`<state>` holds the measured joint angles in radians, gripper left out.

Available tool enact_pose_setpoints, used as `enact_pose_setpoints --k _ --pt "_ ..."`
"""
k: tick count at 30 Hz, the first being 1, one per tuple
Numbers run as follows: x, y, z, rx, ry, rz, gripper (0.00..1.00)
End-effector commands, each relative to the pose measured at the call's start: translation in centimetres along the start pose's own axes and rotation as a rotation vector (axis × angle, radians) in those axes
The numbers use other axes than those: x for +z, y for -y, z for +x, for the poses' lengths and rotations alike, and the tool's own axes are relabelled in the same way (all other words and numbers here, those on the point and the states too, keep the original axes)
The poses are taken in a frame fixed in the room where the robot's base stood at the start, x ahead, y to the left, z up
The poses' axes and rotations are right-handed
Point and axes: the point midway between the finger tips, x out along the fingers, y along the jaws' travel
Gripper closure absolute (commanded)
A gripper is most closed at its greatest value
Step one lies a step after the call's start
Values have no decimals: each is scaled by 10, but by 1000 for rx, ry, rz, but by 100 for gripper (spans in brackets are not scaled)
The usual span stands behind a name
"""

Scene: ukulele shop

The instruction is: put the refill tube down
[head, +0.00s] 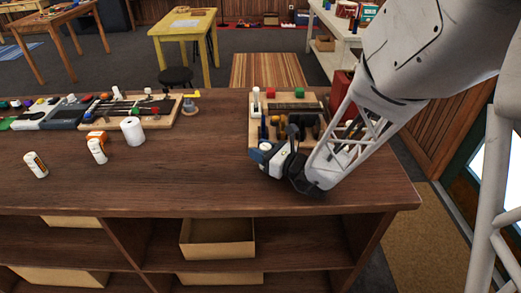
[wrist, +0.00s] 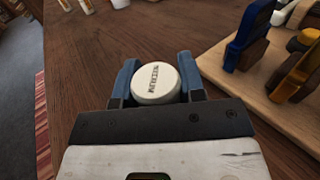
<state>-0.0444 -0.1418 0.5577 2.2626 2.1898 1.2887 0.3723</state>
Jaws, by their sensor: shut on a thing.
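The refill tube shows in the wrist view as a round white cap (wrist: 157,83) with dark lettering, seen from above. It sits between the blue fingers of my gripper (wrist: 158,76), which are shut on it from both sides. In the head view my gripper (head: 264,157) is low over the right part of the wooden counter (head: 190,185), at the front edge of a tool board. The tube's body is hidden below its cap, and I cannot tell whether its base touches the counter.
The wooden board (wrist: 272,105) with upright tools and blocks stands close to the right of my gripper in the wrist view. Small white labelled bottles (head: 36,165) and a white roll (head: 132,131) stand at the left. The counter's middle is clear; its front edge is near.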

Motion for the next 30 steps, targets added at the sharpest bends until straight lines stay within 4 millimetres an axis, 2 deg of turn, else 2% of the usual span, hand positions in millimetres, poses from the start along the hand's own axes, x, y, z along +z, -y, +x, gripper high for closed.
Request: enact_pose_setpoints --k 11,12,17,30 --pt "-3 0 0 0 0 0 86" --pt "-3 0 0 0 0 0 62" --pt "-3 0 0 0 0 0 38" --pt "1 0 0 0 0 0 38"
